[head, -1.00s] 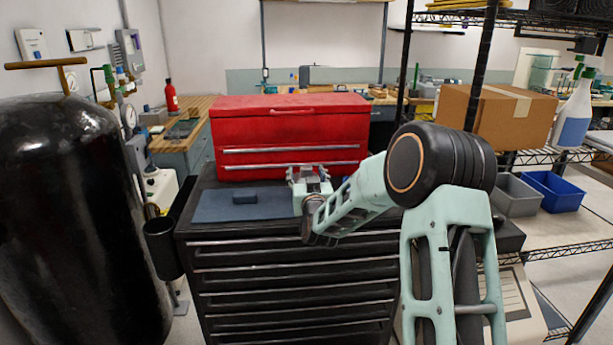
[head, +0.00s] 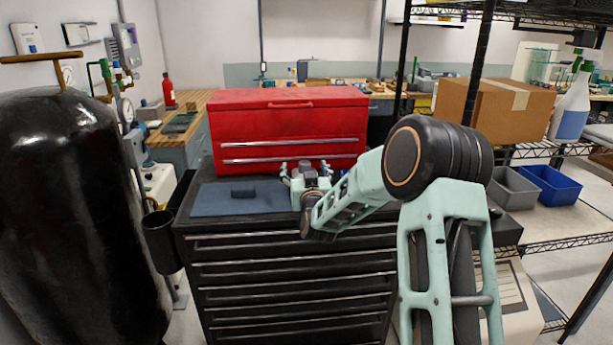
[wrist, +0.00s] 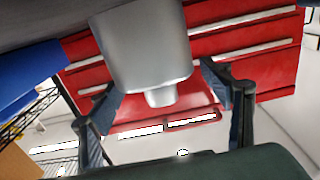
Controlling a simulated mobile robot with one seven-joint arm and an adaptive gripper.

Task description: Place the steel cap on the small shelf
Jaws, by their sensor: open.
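The steel cap (wrist: 143,50) is a grey, slightly tapered cylinder with a small nub, close up in the wrist view, which looks upside down. It seems to rest on the dark chest top. My gripper (wrist: 160,92) is open, its dark fingers on either side of the cap with gaps. In the head view my gripper (head: 305,168) is over the chest top, right of the blue mat, in front of the red toolbox; the cap is hard to make out there. I cannot single out a small shelf with certainty.
The red toolbox (head: 287,122) stands close behind my gripper. A dark block (head: 243,191) lies on the blue mat (head: 212,203). A black tank (head: 60,210) stands left. A wire rack at right holds a cardboard box (head: 490,102), a grey bin (head: 514,190) and a blue bin (head: 553,186).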

